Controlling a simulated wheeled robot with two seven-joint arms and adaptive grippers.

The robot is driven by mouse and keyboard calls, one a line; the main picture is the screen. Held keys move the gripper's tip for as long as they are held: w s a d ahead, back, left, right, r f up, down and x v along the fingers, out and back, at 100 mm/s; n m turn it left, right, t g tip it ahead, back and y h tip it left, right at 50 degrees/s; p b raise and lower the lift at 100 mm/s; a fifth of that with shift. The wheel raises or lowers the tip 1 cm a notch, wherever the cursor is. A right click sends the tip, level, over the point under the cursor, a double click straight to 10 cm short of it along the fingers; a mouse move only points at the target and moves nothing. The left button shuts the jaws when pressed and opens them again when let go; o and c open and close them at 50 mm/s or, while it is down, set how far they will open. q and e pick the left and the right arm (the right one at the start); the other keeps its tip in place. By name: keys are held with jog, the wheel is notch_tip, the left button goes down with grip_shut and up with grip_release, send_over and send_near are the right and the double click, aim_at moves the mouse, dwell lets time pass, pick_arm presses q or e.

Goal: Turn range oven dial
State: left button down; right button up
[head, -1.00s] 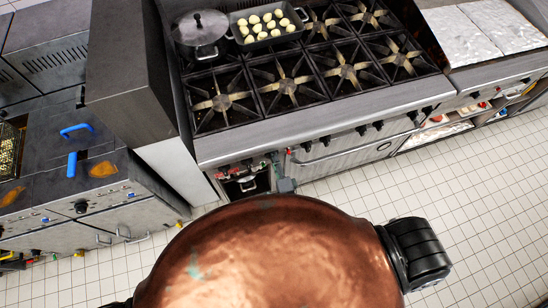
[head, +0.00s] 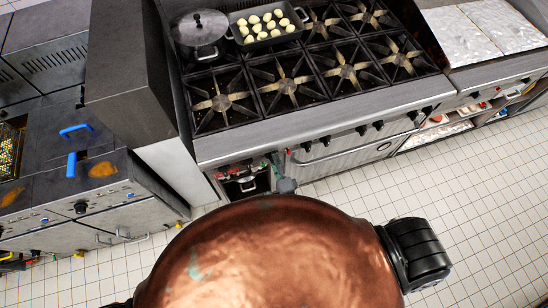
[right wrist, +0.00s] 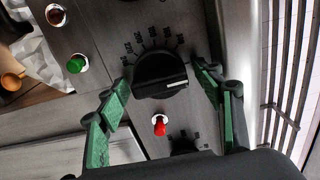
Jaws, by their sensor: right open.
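The range oven dial (right wrist: 160,70) is a round black knob with a white pointer line and a temperature scale, seen in the right wrist view. My right gripper (right wrist: 164,82) is open, with one green-padded finger on each side of the dial. A gap shows between each finger and the knob. In the head view my right gripper (head: 278,162) is small, at the front of the range (head: 330,138), left of the oven door. My copper-coloured body covers the lower middle of that view. My left gripper is not in view.
A red button (right wrist: 160,124) and another black knob (right wrist: 186,146) lie below the dial; a green button (right wrist: 76,64) is to its left. A pot (head: 200,36) and a tray of pale balls (head: 266,26) stand on the burners. Tiled floor (head: 480,180) is clear at right.

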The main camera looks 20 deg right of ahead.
jog(key=s, duration=1.2)
jog(key=shift+d, duration=0.2)
